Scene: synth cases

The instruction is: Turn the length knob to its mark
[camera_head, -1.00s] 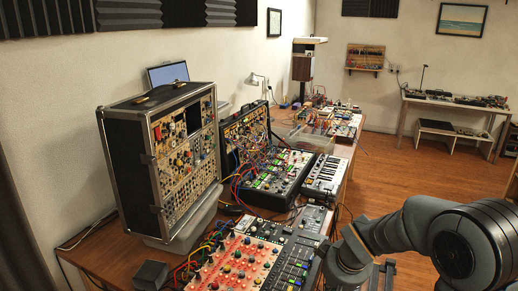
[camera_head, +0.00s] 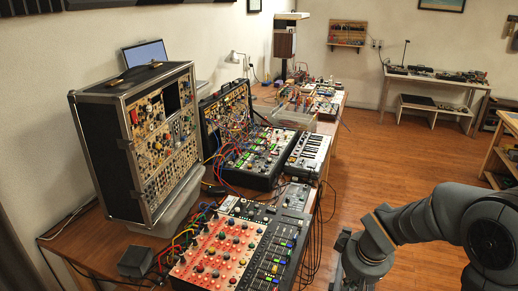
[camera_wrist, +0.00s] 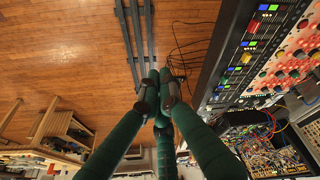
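Many knobs show on the synth gear, but labels are too small to read, so I cannot tell which is the length knob or see its mark. The upright modular case (camera_head: 107,150) on the left has a panel full of small knobs (camera_head: 160,140). A red-panelled mixer (camera_head: 212,262) with rows of knobs lies at the table's near end; it also shows at the right of the wrist view (camera_wrist: 292,62). My gripper (camera_wrist: 160,88) has green fingers over the floor beside the table, apart from all gear. Its tips look close together with nothing visible between them; its opening is unclear.
More synths, a small keyboard (camera_head: 309,154) and patch cables (camera_head: 227,150) run along the wooden table (camera_head: 88,245). A small dark box (camera_head: 136,261) sits at its near left. Cables hang off the right edge. The wooden floor (camera_head: 385,160) to the right is mostly clear.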

